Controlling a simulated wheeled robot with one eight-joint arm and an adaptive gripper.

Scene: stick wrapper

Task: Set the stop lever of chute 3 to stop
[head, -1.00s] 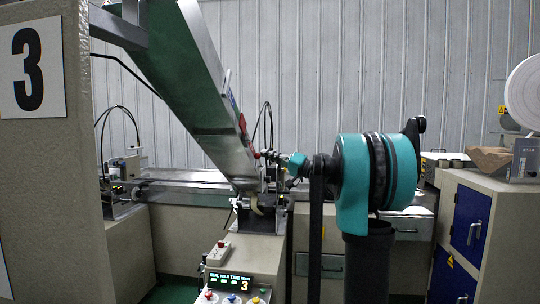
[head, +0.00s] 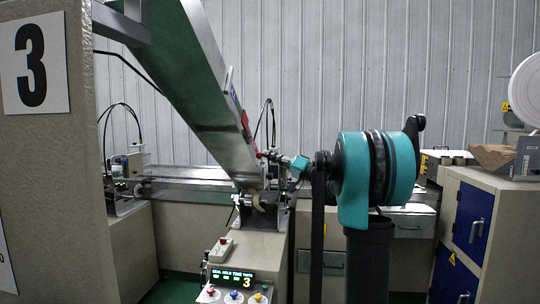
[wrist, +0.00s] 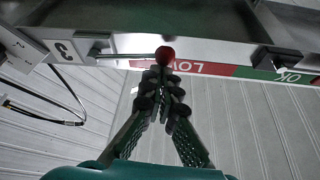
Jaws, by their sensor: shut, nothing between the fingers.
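Chute 3 (head: 185,75) is a sloping green and metal channel in the head view. Its side rail (wrist: 215,22) crosses the top of the wrist view. The stop lever is a thin metal rod (wrist: 125,56) ending in a red ball knob (wrist: 166,55). The rod runs along the rail, from a bracket beside an upside-down number 3 tag (wrist: 65,49). My gripper (wrist: 165,76) is shut and empty, its fingertips right beside the knob; I cannot tell whether they touch it. In the head view the gripper (head: 268,155) is small against the chute's lower end.
Red LOW (wrist: 188,67) and green OK (wrist: 288,75) labels lie along the rail, with a black block (wrist: 275,57) by OK. A control panel (head: 232,284) stands below the chute. A big pillar (head: 50,190) marked 3 stands left, blue-doored cabinets (head: 470,220) right.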

